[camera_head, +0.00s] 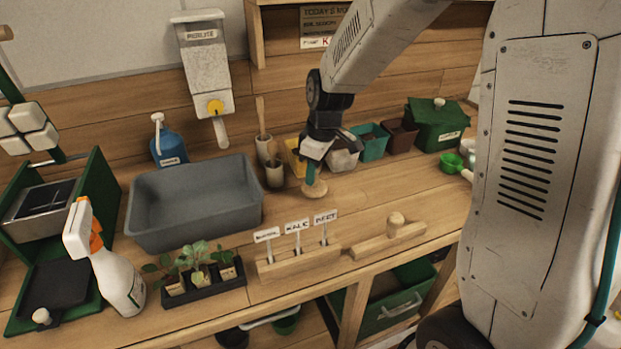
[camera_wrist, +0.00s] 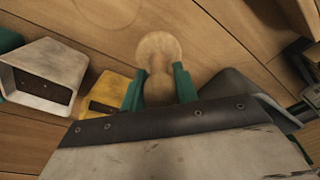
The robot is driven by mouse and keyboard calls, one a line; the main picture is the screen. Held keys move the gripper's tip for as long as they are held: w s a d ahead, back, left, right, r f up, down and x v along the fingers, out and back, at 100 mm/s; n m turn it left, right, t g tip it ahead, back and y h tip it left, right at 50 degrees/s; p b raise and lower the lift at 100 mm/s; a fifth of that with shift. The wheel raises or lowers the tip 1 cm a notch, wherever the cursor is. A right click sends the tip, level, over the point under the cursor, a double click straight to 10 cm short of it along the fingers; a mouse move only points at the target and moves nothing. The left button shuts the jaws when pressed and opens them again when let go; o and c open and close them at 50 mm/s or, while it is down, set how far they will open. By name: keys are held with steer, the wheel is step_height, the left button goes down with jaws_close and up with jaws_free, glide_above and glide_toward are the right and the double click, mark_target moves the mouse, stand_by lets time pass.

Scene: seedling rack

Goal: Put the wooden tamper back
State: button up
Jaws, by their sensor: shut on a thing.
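My gripper (camera_head: 312,172) is over the bench in the middle of the head view, pointing down. It is shut on the wooden tamper (camera_head: 314,189), whose round pale disc shows below the fingers. In the wrist view the tamper (camera_wrist: 158,48) stands between the two green fingertips of my gripper (camera_wrist: 158,85), its round end toward the top. The tamper looks roughly upright. I cannot tell whether its disc touches the bench. A faint round outline (camera_wrist: 192,12) shows on the wood beyond the tamper in the wrist view.
A grey basin (camera_head: 195,205) stands left of my gripper. A yellow pot (camera_head: 294,160), teal pot (camera_head: 371,143) and brown pot (camera_head: 402,136) line the back. A label holder (camera_head: 300,263) and knobbed wooden block (camera_head: 388,240) are in front. Bare bench lies between.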

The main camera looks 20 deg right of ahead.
steer(key=shift+w+a, duration=0.1)
steer(key=shift+w, duration=0.45)
steer(key=shift+w+f, duration=0.25)
steer(key=shift+f, duration=1.55)
steer(key=o, duration=0.9)
steer(key=shift+f, duration=0.15)
